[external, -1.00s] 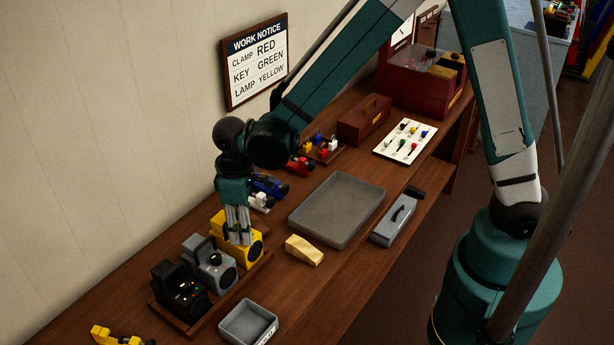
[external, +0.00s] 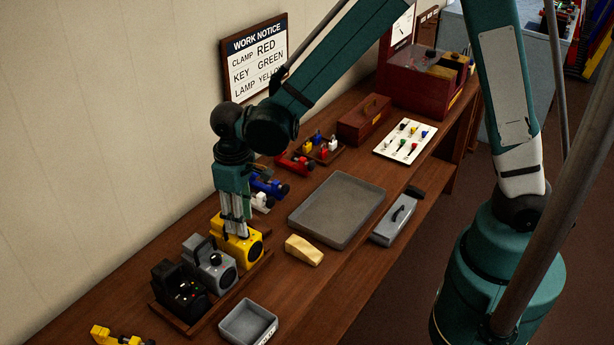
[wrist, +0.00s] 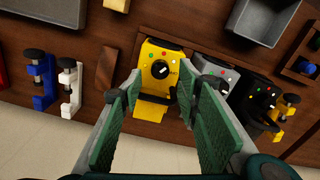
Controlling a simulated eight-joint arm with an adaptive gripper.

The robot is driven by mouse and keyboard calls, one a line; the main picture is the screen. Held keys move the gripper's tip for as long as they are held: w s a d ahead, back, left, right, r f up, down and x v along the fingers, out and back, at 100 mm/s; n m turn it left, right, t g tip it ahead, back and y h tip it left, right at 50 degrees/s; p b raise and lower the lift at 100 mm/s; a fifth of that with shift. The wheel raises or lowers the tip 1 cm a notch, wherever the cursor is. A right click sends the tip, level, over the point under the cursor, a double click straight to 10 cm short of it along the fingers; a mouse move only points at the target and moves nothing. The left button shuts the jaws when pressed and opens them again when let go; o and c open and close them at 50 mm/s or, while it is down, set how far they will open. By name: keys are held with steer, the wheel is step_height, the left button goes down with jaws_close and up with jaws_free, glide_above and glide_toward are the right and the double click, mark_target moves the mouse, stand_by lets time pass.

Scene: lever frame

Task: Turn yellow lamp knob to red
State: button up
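The yellow lamp (external: 240,246) stands in the row of lamps by the wall. In the wrist view, the yellow lamp (wrist: 158,85) shows its round black knob (wrist: 160,69) with a white pointer mark and small coloured dots around it. My gripper (external: 236,234) is just above the yellow lamp, pointing down. In the wrist view, my gripper (wrist: 159,82) is open, with its green-padded fingers apart on either side of the lamp. The knob lies between them in the picture, with no visible contact. The knob is not clear in the external view.
A grey lamp (external: 213,268) and a black lamp (external: 180,294) stand beside the yellow one on a wooden tray (external: 262,270). Blue and white clamps (external: 266,187) are behind. A large grey tray (external: 337,208) and a yellow wedge (external: 304,250) lie to the right.

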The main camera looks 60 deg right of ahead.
step_height(320, 180, up, 4)
steer(key=shift+r, duration=0.15)
steer(key=s+d+r+t+b, duration=0.1)
steer(key=s+d+r+b, duration=0.1)
steer(key=d, duration=0.4)
steer(key=s+d+r+m+t+b, duration=0.1)
steer(key=s+d+r+t+b, duration=0.1)
steer(key=s+d+r, duration=0.3)
steer(key=s+d+r+m+t+b, duration=0.1)
steer(key=s+d+r+b, duration=0.2)
steer(key=s+d, duration=0.3)
steer(key=shift+d+r+t+y, duration=0.3)
steer(key=shift+d+r+t, duration=0.1)
steer(key=shift+d, duration=0.75)
stand_by(1.2)
steer(key=shift+s, duration=0.15)
stand_by(0.5)
